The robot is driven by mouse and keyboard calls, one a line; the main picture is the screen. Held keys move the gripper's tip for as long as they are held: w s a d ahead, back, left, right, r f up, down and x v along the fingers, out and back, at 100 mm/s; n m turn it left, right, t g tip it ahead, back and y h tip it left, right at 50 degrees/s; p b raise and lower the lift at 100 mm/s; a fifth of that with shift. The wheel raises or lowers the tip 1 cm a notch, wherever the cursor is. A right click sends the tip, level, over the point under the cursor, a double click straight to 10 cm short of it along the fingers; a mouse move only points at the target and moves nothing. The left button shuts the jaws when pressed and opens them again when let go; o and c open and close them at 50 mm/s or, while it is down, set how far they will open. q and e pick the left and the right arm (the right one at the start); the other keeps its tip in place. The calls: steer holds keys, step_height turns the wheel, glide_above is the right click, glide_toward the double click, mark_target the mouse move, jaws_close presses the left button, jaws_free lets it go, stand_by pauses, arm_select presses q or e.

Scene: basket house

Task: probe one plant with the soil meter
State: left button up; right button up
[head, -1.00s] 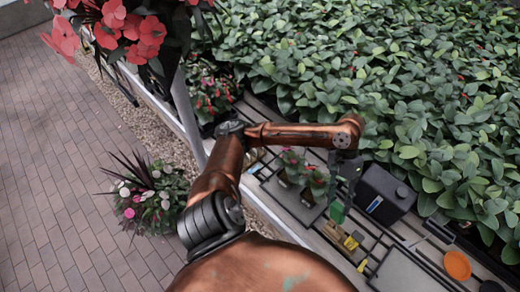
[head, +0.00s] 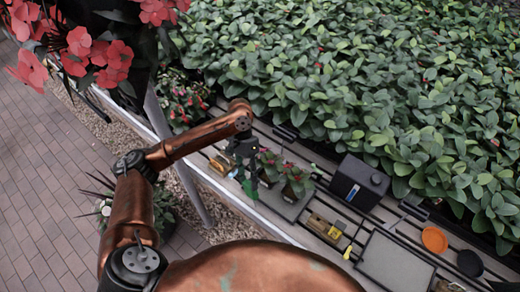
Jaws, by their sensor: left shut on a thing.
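My left gripper (head: 246,170) points down over the bench, left of the small potted plants. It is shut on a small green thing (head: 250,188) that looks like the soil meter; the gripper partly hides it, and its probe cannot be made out. Two small potted plants with red flowers, a left one (head: 269,163) and a right one (head: 296,178), stand on a grey tray (head: 288,211). The meter is beside the left plant in the picture; I cannot tell whether they touch. My right gripper is not in view.
A black box (head: 358,183) stands right of the plants. Yellow-and-brown items (head: 326,228), an orange dish (head: 434,239) and a dark dish (head: 470,262) lie on the slatted bench. A grey mat (head: 396,264) is bare. Dense foliage (head: 380,80) fills the back. Red flowers (head: 95,45) hang upper left.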

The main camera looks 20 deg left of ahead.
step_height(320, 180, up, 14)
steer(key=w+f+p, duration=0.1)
steer(key=p, duration=1.2)
arm_select(q)
steer(key=w+d+m+t+y, duration=0.1)
steer(key=w+m+t, duration=0.2)
steer(key=m, duration=0.8)
steer(key=w+d+m+t+y+b, duration=0.1)
steer(key=w+m, duration=0.4)
steer(key=m, duration=0.6)
steer(key=w+d+m+t+y, duration=0.1)
steer(key=w+m+t, duration=0.3)
steer(key=m, duration=0.8)
steer(key=shift+w+t+y, duration=0.3)
steer(key=shift+w, duration=0.1)
step_height(320, 180, down, 2)
steer(key=b, duration=0.3)
steer(key=shift+f+b, duration=0.2)
steer(key=shift+b, duration=0.2)
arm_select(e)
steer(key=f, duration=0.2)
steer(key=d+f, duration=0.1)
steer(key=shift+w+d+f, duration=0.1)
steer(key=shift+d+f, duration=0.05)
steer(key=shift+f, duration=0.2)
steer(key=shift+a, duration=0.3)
